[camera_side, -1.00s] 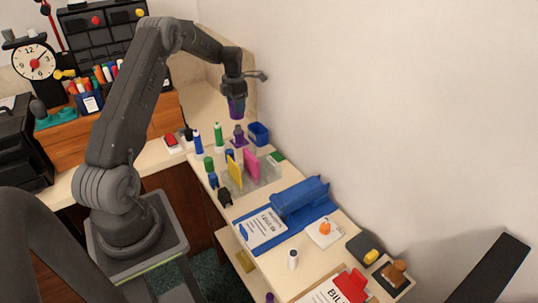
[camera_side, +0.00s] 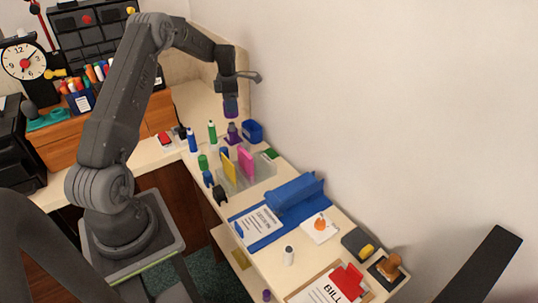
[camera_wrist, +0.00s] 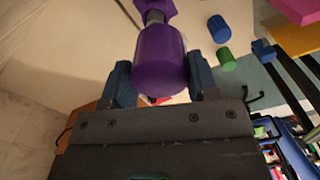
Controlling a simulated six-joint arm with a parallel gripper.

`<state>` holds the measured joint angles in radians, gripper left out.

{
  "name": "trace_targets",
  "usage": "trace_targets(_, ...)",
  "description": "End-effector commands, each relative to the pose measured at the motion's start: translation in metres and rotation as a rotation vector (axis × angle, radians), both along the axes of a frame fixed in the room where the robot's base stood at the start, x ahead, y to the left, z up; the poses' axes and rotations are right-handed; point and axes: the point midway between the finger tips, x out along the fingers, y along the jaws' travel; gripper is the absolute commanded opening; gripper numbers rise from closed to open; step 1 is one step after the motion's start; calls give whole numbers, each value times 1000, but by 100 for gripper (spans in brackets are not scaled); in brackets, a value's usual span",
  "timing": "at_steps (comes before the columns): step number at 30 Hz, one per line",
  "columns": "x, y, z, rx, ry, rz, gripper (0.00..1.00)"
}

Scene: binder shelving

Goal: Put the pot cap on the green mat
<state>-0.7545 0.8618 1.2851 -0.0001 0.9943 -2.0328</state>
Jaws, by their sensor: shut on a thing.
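My gripper (camera_side: 230,97) is shut on the purple pot cap (camera_side: 230,108) and holds it in the air above the desk. In the wrist view the cap (camera_wrist: 161,60) is a purple cylinder between the two blue-grey fingers. A purple pot (camera_side: 233,133) stands on the desk just below the cap in the side view. In the wrist view a grey neck and a purple piece (camera_wrist: 160,9) show beyond the cap. The small green mat (camera_side: 270,153) lies on the desk to the right of the pot, partly hidden behind the pink divider.
A blue open box (camera_side: 252,131) stands right of the pot, near the wall. Green (camera_side: 212,131) and blue (camera_side: 192,141) markers stand to the left. Yellow (camera_side: 229,166) and pink (camera_side: 246,163) dividers stand in front, with a blue binder (camera_side: 294,196) farther forward.

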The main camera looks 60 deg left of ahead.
Motion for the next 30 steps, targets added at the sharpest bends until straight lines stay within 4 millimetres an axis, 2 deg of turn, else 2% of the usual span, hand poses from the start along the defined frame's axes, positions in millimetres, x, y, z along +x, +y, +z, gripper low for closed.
trace_targets(8,-3,-13,0,0,0,-498,30)
trace_targets(30,-17,-51,-2,2,0,-2038,30)
